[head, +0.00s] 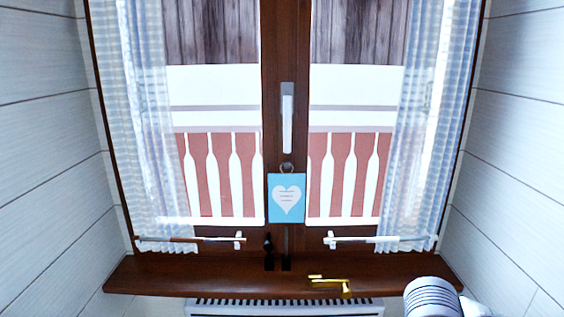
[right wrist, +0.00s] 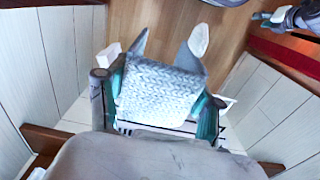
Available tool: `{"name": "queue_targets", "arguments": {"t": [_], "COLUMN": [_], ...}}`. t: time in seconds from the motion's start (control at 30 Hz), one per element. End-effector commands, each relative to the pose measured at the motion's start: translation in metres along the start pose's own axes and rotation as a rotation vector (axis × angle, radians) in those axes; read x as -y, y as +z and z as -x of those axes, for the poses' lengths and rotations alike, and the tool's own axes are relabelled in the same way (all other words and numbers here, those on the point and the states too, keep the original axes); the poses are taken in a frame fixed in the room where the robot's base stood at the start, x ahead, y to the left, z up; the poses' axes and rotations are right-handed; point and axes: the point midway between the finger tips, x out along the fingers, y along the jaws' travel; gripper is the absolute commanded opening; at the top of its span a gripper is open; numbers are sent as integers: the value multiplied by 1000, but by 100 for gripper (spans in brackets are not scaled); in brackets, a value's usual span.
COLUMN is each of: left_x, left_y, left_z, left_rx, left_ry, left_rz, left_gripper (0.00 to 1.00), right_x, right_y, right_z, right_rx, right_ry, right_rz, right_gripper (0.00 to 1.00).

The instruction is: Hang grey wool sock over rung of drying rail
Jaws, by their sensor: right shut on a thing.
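In the right wrist view the grey wool sock (right wrist: 160,92), a pale grey chunky knit, spans the space between the teal-sided fingers of my right gripper (right wrist: 160,84). The gripper is shut on it. Darker grey pieces stick out beyond the knit; I cannot tell whether they belong to the sock. A teal-tipped grey part at the top right looks like my left gripper (right wrist: 282,18); its jaws are too small to read. In the head view only part of my right arm shows at the bottom right, without gripper or sock. I cannot pick out the drying rail for certain.
A brown window sill (head: 190,277) crosses below the curtained window, with a gold handle-like object (head: 331,284) on it. A white slatted radiator (head: 285,307) is below. A blue heart sign (head: 286,198) hangs mid-window. Panelled walls close in both sides. Wooden floor (right wrist: 165,18) shows in the wrist view.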

Motion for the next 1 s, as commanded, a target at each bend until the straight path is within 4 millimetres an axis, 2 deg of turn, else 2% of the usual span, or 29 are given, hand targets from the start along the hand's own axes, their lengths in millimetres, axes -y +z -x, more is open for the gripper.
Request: {"name": "queue_targets", "arguments": {"t": [0.03, 0.1, 0.3, 0.5, 0.7, 1.0], "left_x": [1, 2, 5, 7, 7, 7], "left_y": [-12, -28, -56, -59, -54, -53], "left_z": [-11, -2, 36, 80, 109, 116], "left_rx": [-19, -34, -77, -111, -125, -126], "left_ry": [-2, -4, -10, -16, -20, -20], "left_rz": [2, 6, 13, 19, 20, 21], "left_gripper": [50, 50, 50, 50, 50, 50], "right_x": [0, 0, 0, 0, 0, 0], "right_y": [0, 0, 0, 0, 0, 0], "right_z": [-32, -53, -113, -157, -174, -173], "right_rx": [0, 0, 0, -1, -1, 0], "right_ry": [0, 0, 0, 0, 0, 0], "right_rz": [0, 0, 0, 0, 0, 0], "right_gripper": [31, 31, 31, 31, 31, 31]}}
